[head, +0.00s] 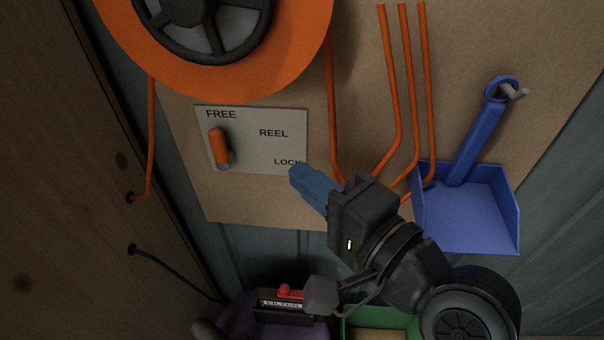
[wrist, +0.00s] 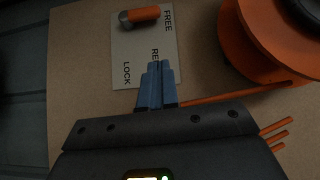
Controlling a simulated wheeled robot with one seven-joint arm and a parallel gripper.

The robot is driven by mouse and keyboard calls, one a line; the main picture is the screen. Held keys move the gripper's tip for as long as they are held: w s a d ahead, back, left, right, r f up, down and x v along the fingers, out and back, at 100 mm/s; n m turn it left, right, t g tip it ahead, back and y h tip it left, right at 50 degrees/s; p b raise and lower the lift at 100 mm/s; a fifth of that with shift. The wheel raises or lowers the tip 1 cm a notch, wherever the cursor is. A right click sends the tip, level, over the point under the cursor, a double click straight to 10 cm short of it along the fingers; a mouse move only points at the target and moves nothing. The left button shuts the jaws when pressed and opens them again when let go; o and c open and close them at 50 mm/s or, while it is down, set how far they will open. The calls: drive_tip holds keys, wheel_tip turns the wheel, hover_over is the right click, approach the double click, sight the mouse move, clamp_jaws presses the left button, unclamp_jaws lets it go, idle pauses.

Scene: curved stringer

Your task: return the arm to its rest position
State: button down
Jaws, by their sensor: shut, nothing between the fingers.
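My gripper (head: 296,176) has blue fingers, shut with nothing between them. In the head view it is in front of the board, near the lower right corner of the reel plate (head: 250,155), by the word LOCK. In the wrist view the closed fingertips (wrist: 156,68) overlap the plate (wrist: 130,65) near the word REEL, which they partly cover. The orange lever (head: 218,148) sits under the word FREE, apart from my gripper. It also shows in the wrist view (wrist: 142,14). My arm reaches in from the lower right of the head view.
An orange reel (head: 290,70) is above the plate. Orange tubes (head: 408,95) run down the board behind my gripper. A blue dustpan (head: 465,210) hangs at right. A wooden panel (head: 75,180) stands at left. Below are a purple item (head: 240,322) and a green tray (head: 385,318).

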drive_tip(key=shift+f, duration=0.1)
idle(0.3)
drive_tip(key=s+d+f+n+t+h, duration=0.1)
drive_tip(key=s+d+f+t+h, duration=0.1)
drive_tip(key=s+d+f+h, duration=0.8)
drive_tip(key=s+d+n+h, duration=0.1)
drive_tip(key=s+d+n, duration=0.3)
drive_tip(key=s, duration=0.6)
drive_tip(key=s+d+n+h, duration=0.1)
drive_tip(key=s+d+n, duration=0.3)
drive_tip(key=s+d, duration=0.4)
drive_tip(key=s, duration=0.3)
drive_tip(key=shift+d+f, duration=0.15)
drive_tip(key=shift+d, duration=0.1)
